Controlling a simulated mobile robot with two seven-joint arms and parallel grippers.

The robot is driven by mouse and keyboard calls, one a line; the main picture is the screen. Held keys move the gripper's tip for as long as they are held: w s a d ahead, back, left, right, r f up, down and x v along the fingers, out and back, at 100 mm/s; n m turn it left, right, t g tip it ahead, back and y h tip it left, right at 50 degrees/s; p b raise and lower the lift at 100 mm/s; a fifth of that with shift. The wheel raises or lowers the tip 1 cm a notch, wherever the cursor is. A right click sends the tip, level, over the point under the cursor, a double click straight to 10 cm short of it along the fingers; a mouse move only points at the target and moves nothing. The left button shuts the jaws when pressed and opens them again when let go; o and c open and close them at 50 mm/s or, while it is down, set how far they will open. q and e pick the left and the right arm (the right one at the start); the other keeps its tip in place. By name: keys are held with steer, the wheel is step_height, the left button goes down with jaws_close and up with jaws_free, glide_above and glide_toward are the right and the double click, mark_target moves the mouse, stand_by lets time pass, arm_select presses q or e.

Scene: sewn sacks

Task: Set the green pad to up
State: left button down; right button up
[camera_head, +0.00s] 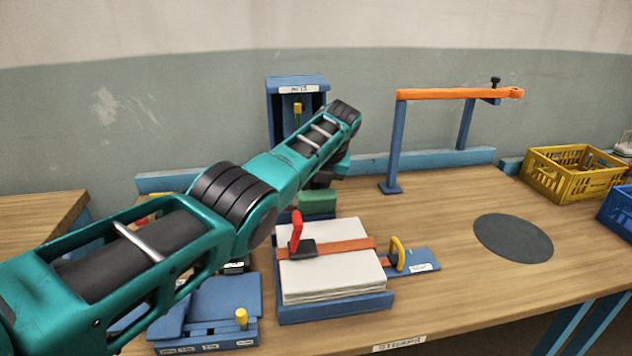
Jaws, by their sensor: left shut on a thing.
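The green pad (317,201) is a small block behind the stack of white sacks, in front of the blue upright frame (285,92). My left arm reaches across from the left, and its dark gripper (321,180) is right above the pad. The gripper is shut on the pad, though the fingertips are mostly hidden by the arm and the contact is hard to see. A yellow knob (297,108) shows inside the upright frame, whose lower part is hidden by my arm. My right gripper is not in view.
White sacks (335,275) lie on a blue base under an orange strap with a red lever (296,230) and a yellow handle (398,252). An orange bar (455,94) stands behind. A yellow crate (572,182) is at right. Table around the dark disc (513,238) is clear.

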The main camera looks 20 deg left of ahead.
arm_select(q)
steer(key=shift+a+f, duration=0.1)
steer(key=shift+f, duration=0.05)
stand_by(0.5)
steer(key=c, duration=0.9)
jaws_free()
steer(key=shift+o, duration=0.2)
steer(key=v, duration=1.3)
steer(key=shift+w+a+p, duration=0.15)
steer(key=shift+w+p, duration=0.1)
steer(key=shift+p, duration=0.05)
